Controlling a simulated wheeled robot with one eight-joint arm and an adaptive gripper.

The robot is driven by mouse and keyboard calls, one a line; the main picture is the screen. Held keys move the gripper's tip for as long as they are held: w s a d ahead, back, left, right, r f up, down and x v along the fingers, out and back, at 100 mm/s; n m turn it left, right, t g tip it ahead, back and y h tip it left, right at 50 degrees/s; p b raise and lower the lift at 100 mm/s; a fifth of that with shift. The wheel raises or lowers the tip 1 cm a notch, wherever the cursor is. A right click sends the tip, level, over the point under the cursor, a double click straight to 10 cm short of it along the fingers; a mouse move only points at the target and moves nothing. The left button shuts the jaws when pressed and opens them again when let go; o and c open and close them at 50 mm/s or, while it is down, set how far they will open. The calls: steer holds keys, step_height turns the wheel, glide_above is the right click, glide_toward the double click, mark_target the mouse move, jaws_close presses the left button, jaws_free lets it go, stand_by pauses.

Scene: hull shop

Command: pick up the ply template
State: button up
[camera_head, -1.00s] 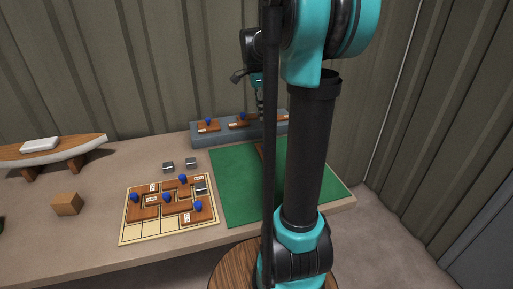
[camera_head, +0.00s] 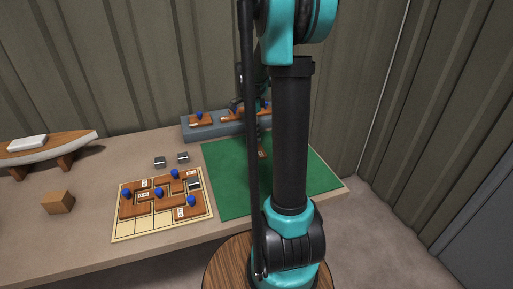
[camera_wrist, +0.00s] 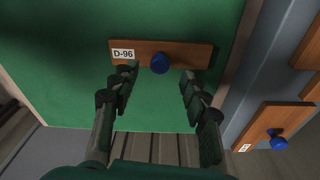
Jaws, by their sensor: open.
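A flat wooden ply template (camera_wrist: 190,54) with a blue knob (camera_wrist: 160,63) and a white "D-96" label lies on the green mat (camera_wrist: 60,60) in the wrist view. My gripper (camera_wrist: 158,78) is open, with one finger on each side of the knob and nothing held. I cannot tell how far above the template the fingertips are. In the head view a small part of this template (camera_head: 262,153) shows on the mat beside my arm. My gripper is mostly hidden behind the arm there.
A grey rack (camera_head: 190,132) with more knobbed wooden pieces stands behind the mat. A pale board (camera_head: 124,232) with several knobbed pieces lies left of the mat.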

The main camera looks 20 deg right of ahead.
step_height(320, 180, down, 4)
steer(key=shift+f, duration=0.15)
jaws_close()
stand_by(0.3)
